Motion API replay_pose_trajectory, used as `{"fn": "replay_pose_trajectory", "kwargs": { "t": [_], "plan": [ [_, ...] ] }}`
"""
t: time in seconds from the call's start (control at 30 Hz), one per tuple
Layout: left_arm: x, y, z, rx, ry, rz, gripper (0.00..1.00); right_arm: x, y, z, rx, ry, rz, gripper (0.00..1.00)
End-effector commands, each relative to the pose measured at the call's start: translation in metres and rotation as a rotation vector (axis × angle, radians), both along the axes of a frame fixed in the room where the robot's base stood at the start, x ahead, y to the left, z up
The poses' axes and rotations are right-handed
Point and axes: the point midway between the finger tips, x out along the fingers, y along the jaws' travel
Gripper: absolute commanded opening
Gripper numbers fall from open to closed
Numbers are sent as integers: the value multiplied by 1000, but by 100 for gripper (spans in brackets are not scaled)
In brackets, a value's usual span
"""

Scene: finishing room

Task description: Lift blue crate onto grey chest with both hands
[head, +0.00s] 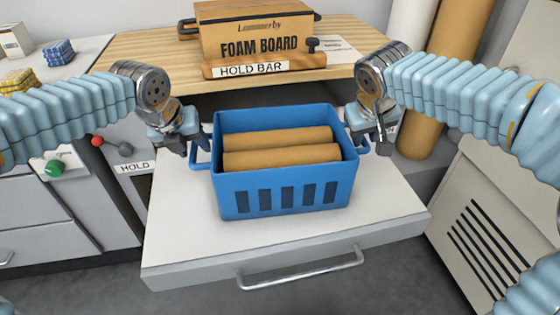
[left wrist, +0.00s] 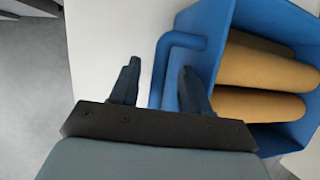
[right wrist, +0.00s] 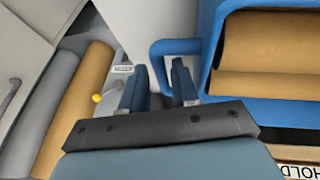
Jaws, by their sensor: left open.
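In the left wrist view the open fingers (left wrist: 158,85) stand on either side of that handle (left wrist: 160,70). My right gripper (head: 382,140) is at the right handle (head: 361,146). In the right wrist view its fingers (right wrist: 158,85) flank that handle (right wrist: 163,47) closely; whether they grip it is unclear. I cannot tell which furniture is the grey chest.
Behind the crate, a wooden bench (head: 130,58) carries a foam board box (head: 257,40) and a hold bar (head: 250,68). Grey drawers (head: 50,220) stand at left, a vented pale cabinet (head: 440,215) at right. Tall rolls (head: 432,90) stand behind the right arm.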

Motion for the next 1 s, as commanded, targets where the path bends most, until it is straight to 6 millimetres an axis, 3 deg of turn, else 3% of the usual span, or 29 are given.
{"fn": "replay_pose_trajectory", "kwargs": {
  "t": [0.23, 0.63, 0.83, 0.93, 1.0],
  "plan": [
    [11, -4, -26, 0, 2, 0, 46, 11, -5, -26, 0, 1, -1, 29],
    [13, -4, -31, 0, -1, 0, 46, 14, -6, -31, 0, 0, -1, 29],
    [13, -4, -31, 0, 0, 0, 16, 14, -5, -31, 0, 0, -1, 0],
    [13, -4, -31, 0, 0, 0, 1, 14, -5, -31, 0, 0, -1, 0],
    [13, -4, -31, 0, 0, 0, 0, 14, -5, -31, 0, 0, -1, 0]
  ]
}}
